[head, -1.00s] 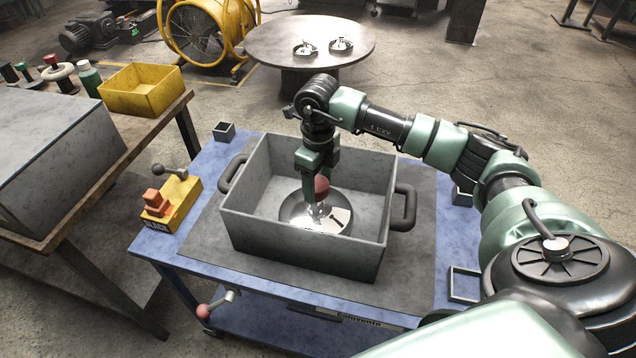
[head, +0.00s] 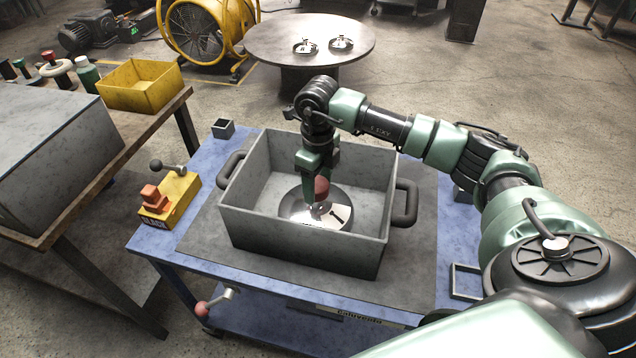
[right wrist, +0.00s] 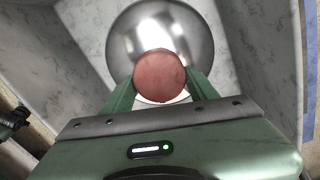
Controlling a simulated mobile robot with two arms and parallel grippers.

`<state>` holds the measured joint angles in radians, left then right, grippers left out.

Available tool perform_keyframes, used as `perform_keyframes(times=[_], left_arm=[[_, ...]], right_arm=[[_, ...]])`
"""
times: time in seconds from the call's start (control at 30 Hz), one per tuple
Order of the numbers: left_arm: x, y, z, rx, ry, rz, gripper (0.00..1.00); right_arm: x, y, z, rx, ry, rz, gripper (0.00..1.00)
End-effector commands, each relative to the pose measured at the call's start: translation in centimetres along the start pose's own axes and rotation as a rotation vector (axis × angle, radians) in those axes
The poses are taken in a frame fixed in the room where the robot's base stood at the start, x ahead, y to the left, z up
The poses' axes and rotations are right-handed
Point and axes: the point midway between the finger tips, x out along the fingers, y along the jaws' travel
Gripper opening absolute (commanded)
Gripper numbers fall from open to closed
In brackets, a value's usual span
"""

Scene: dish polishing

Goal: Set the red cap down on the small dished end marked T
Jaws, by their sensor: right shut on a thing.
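My right gripper (head: 320,188) points down into the grey crate, its fingers shut on the red cap (head: 322,187). The cap is a round red piece, and in the right wrist view (right wrist: 160,78) it sits between the green fingertips. Just below is a shiny steel dished end (head: 298,211) on the crate floor, with a pale label bearing a dark mark that I cannot read surely. I cannot tell whether cap and steel touch. Two smaller shiny dished pieces, left (head: 305,47) and right (head: 341,43), lie on the far round table; their marks are unreadable. My left gripper is out of view.
The grey crate (head: 305,240) has high walls around my gripper and stands on a blue cart (head: 150,240). A yellow block with a lever (head: 182,196) is at the cart's left. The workbench at left holds a yellow bin (head: 140,88). The round table (head: 270,38) stands beyond the cart.

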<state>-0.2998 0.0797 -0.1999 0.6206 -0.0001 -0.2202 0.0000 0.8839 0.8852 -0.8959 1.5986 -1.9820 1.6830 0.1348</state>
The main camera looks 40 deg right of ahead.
Motion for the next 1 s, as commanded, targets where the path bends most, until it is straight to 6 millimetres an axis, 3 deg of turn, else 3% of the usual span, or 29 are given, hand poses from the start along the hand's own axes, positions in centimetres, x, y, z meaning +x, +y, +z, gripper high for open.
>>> perform_keyframes(times=[0.6, 0.63, 0.7, 1.0], left_arm=[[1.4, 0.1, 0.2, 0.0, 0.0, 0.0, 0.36], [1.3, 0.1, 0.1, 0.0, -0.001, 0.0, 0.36], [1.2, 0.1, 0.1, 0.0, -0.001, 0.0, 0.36], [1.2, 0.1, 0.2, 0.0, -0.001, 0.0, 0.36]], right_arm=[[1.6, 0.0, 0.0, 0.001, 0.0, 0.0, 0.2], [1.6, 0.0, 0.0, 0.001, 0.0, 0.0, 0.64], [1.5, 0.0, 0.0, 0.001, 0.0, 0.0, 0.83], [1.5, 0.0, 0.0, 0.0, 0.0, 0.0, 0.83]])
